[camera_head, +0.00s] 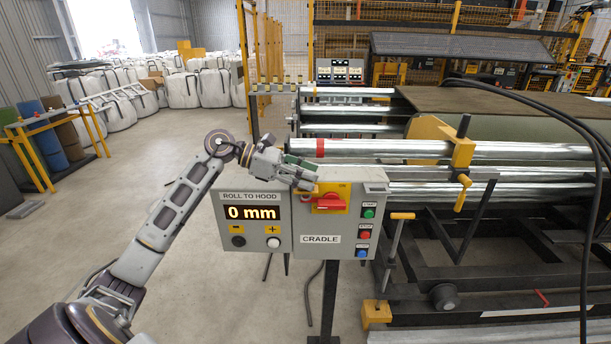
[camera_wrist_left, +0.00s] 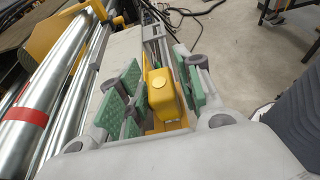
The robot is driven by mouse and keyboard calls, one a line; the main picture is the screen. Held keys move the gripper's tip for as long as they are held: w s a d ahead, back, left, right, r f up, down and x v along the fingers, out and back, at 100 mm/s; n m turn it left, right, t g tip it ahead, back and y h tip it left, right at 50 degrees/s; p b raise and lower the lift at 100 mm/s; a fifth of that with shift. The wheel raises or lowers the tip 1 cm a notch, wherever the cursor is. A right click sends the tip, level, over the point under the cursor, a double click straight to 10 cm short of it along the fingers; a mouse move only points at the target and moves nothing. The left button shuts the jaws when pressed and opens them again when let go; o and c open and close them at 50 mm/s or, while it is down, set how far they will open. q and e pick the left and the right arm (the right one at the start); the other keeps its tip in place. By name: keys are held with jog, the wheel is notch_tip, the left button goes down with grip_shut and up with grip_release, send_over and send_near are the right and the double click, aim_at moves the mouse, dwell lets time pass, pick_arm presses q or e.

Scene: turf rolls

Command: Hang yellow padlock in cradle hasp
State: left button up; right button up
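My left gripper (camera_head: 302,171) reaches in over the top of the grey control box marked CRADLE (camera_head: 321,240). In the left wrist view its green-padded fingers (camera_wrist_left: 158,90) stand on both sides of the yellow padlock (camera_wrist_left: 161,94). The pads are very close to the padlock's sides, but I cannot tell whether they grip it. The padlock's shackle is not clear, and I cannot make the padlock out in the head view. A red rotary handle (camera_head: 323,203) on a yellow plate (camera_head: 341,191) sits just below the gripper on the box front. The hasp is not clearly seen. My right gripper is out of view.
A display reading 0 mm (camera_head: 252,213) is left of the handle. Green, red and blue buttons run down the box's right side. Metal rollers (camera_head: 520,150) lie behind and to the right, with a yellow clamp (camera_head: 462,152).

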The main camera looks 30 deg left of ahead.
pick_arm(q)
jog(key=shift+o, duration=0.7)
jog(key=shift+a, duration=0.1)
jog(key=v, duration=0.8)
jog(key=shift+r, duration=0.1)
dwell(1.0)
